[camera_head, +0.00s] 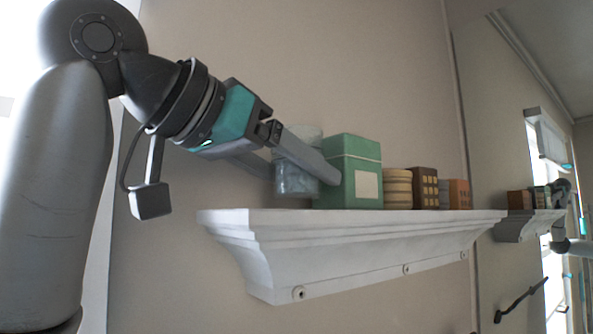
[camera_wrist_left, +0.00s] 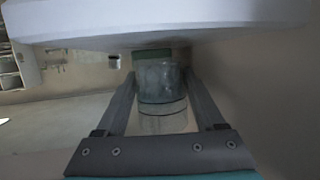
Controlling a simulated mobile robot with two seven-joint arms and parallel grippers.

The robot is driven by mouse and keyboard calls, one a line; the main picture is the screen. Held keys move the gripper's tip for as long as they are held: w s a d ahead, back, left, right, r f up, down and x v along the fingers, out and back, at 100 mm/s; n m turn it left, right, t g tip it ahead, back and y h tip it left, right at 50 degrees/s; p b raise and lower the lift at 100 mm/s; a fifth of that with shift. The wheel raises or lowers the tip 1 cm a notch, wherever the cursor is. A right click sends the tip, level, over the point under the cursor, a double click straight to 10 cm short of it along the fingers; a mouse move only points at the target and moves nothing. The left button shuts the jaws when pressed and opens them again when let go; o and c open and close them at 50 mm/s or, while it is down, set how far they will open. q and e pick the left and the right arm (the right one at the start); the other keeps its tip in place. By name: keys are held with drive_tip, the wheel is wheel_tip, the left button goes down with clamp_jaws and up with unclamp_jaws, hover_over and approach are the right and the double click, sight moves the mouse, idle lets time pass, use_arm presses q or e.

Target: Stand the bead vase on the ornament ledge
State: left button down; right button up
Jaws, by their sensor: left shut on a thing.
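The bead vase (camera_head: 297,180) is a clear cylinder with grey-blue beads in its lower part. My left gripper (camera_head: 304,167) is shut on it, one finger in front and one partly hidden behind. The vase is upright over the left part of the white ornament ledge (camera_head: 350,228), its base close to the top; I cannot tell whether it touches. In the left wrist view the vase (camera_wrist_left: 160,85) sits between both fingers (camera_wrist_left: 160,76), and the ledge (camera_wrist_left: 160,22) crosses the top of the picture. My right gripper is not in view.
A green box (camera_head: 352,165) with a pale label stands on the ledge just right of the vase. Beyond it stand a ribbed tan jar (camera_head: 397,189), a brown box (camera_head: 425,188) and an orange block (camera_head: 457,194). The ledge's left end is clear. A mirror at right reflects the scene.

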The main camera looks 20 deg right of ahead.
use_arm(q)
drive_tip(key=shift+f+b, duration=0.5)
drive_tip(key=shift+f, duration=0.15)
idle(0.7)
unclamp_jaws()
idle(0.7)
drive_tip(key=shift+v, duration=4.05)
drive_tip(key=shift+r, duration=0.1)
drive_tip(key=b+v, duration=0.1)
drive_tip(key=v, duration=1.4)
drive_tip(key=shift+r, duration=0.15)
